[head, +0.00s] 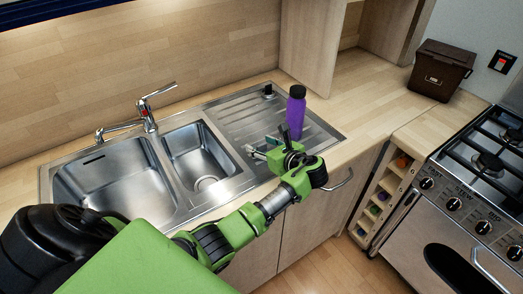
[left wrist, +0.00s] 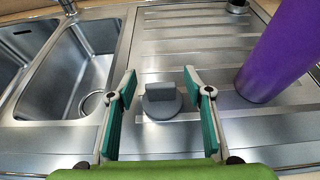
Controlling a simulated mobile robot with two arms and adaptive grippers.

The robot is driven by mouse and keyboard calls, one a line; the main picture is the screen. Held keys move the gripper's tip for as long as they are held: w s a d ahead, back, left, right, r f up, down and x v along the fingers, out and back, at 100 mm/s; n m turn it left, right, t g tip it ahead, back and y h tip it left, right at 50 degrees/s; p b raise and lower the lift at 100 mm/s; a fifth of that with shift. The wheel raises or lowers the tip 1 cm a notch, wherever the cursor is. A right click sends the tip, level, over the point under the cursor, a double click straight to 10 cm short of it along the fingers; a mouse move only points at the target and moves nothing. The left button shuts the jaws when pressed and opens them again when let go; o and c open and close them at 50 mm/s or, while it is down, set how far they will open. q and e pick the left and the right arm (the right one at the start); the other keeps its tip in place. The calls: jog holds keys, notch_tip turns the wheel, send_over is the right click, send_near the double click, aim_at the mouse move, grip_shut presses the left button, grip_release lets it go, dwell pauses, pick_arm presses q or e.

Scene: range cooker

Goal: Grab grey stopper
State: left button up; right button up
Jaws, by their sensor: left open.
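The grey stopper (left wrist: 161,102) is a round disc with an upright tab on top. In the left wrist view it sits on the steel drainboard (left wrist: 185,45), between and a little beyond my open fingers. My left gripper (left wrist: 160,85) is open, with teal finger pads on either side of the stopper, and holds nothing. In the head view my left gripper (head: 262,147) is low over the front of the drainboard, left of the purple bottle. I cannot clearly make out the stopper there. My right gripper is not in view.
The purple bottle (head: 296,112) stands close to the right of my gripper; it also shows in the left wrist view (left wrist: 275,55). A small dark object (head: 268,90) is at the drainboard's back. Sink basins (head: 110,180) and a tap (head: 148,118) are left.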

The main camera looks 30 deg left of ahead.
pick_arm(q)
jog(key=c, duration=1)
jog(key=shift+c, duration=0.2)
